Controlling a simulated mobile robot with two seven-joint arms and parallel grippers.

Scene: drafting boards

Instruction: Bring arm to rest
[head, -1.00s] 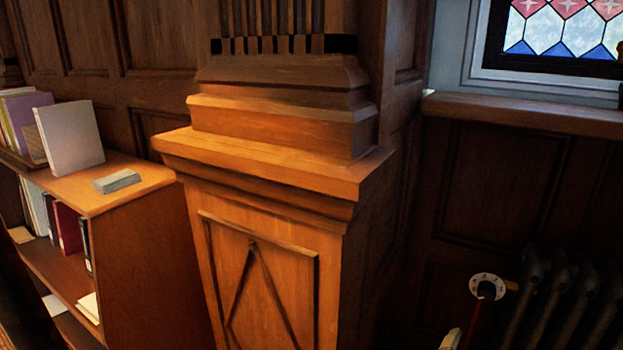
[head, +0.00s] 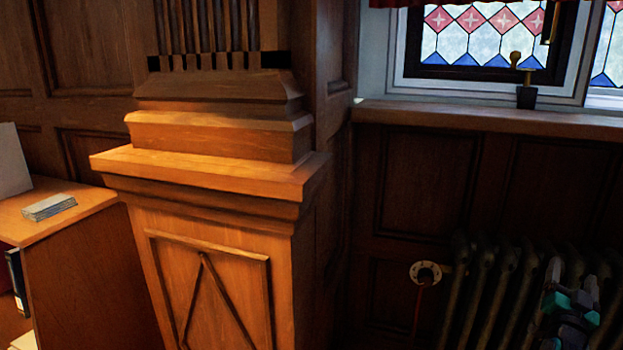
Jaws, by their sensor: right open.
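My right gripper (head: 568,305), dark with teal parts, is at the lower right of the head view, in front of the radiator. It is open, and I see nothing held between its fingers. It is small and dark against the radiator, so its finger outline is hard to make out. My left gripper is out of view.
A ribbed radiator (head: 485,290) with a round white dial valve (head: 425,273) stands under the window sill (head: 480,118). A wooden pillar base (head: 210,230) fills the centre left. A bookcase (head: 85,225) with a grey stack (head: 49,207) stands at left.

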